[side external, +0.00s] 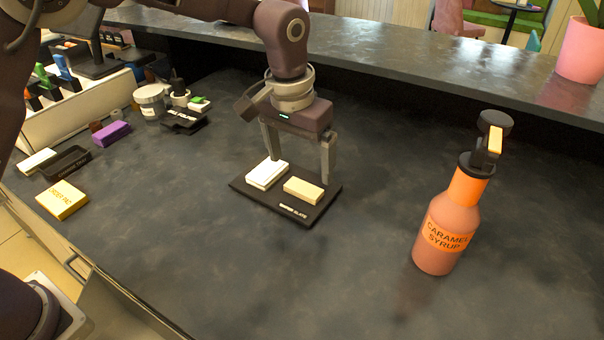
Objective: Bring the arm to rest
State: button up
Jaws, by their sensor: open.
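My gripper (300,165) points straight down above a black slate (292,207) in the middle of the dark counter. Its two fingers are spread wide and nothing shows between them. A white block (267,174) and a cream block (304,190) lie side by side on the slate, below the fingers. One finger comes down near the white block and the other near the cream block. I cannot tell whether a fingertip touches either block or the slate.
A caramel syrup bottle (449,225) with a pump top stands upright at the right. A yellow block (62,200), a purple block (110,134) and a grey-lidded jar (150,101) are at the left. A raised ledge (430,65) runs behind. The front middle counter is clear.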

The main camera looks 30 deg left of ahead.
jog(key=shift+r, duration=0.45)
jog(key=shift+s+r, duration=0.1)
jog(key=s+a+r+t, duration=0.2)
jog(key=s+a+r, duration=0.95)
jog(key=s, duration=0.25)
jog(key=s+a+f+t, duration=0.1)
jog(key=s+a, duration=0.1)
jog(key=s, duration=0.6)
jog(key=s+a+f, duration=0.1)
jog(key=s+a, duration=0.1)
jog(key=s, duration=0.6)
jog(key=shift+a+f+n+t, duration=0.2)
jog(key=shift+f+n+t, duration=0.05)
jog(key=shift+n+t, duration=0.15)
jog(key=shift+w, duration=0.1)
